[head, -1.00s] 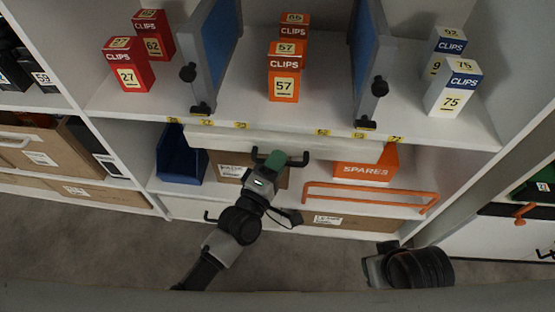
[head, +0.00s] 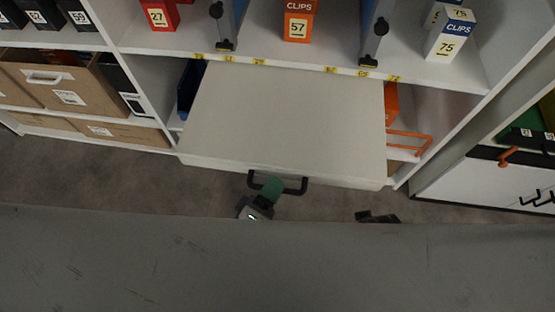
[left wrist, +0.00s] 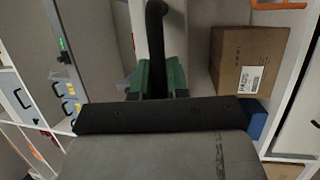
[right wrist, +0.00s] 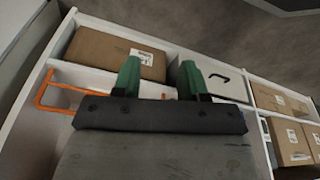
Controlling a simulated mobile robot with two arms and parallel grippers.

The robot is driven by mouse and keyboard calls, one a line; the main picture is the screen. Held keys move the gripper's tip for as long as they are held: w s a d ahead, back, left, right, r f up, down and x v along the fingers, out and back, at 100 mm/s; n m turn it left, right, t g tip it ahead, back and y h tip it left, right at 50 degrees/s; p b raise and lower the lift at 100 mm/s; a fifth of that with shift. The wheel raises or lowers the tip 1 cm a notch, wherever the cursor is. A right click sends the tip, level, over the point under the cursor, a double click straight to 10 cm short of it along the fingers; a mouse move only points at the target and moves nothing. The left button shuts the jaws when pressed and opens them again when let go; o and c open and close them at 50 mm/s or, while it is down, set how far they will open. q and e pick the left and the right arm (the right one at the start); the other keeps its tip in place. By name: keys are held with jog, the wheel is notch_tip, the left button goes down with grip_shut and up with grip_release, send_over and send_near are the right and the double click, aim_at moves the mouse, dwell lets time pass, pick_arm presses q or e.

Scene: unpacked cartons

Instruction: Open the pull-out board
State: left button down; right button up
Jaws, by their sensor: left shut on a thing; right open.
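The pull-out board (head: 290,115) is a pale flat panel that extends far out from under the shelf in the head view. A black bar handle (head: 292,187) is on its front edge. My left gripper (head: 268,188) is shut on the left part of this handle. In the left wrist view its green fingers (left wrist: 158,78) close around the black handle (left wrist: 156,25). My right gripper (right wrist: 160,80) is open and empty in the right wrist view, with its green fingers apart in front of the lower shelves. In the head view only a dark part of the right arm shows.
Clips boxes (head: 298,22) and blue dividers stand on the shelf above the board. An orange rail (head: 410,140) and cartons are in the lower bays. A grey surface fills the bottom of the head view.

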pick_arm(q)
jog(key=shift+s+a, duration=0.1)
jog(key=shift+s, duration=0.75)
jog(key=c, duration=1.1)
grip_release()
jog(key=shift+c, duration=0.2)
jog(key=v, duration=1)
jog(key=shift+s+a, duration=0.2)
jog(key=shift+s, duration=0.1)
jog(key=shift+w+f, duration=0.1)
jog(key=shift+f, duration=0.1)
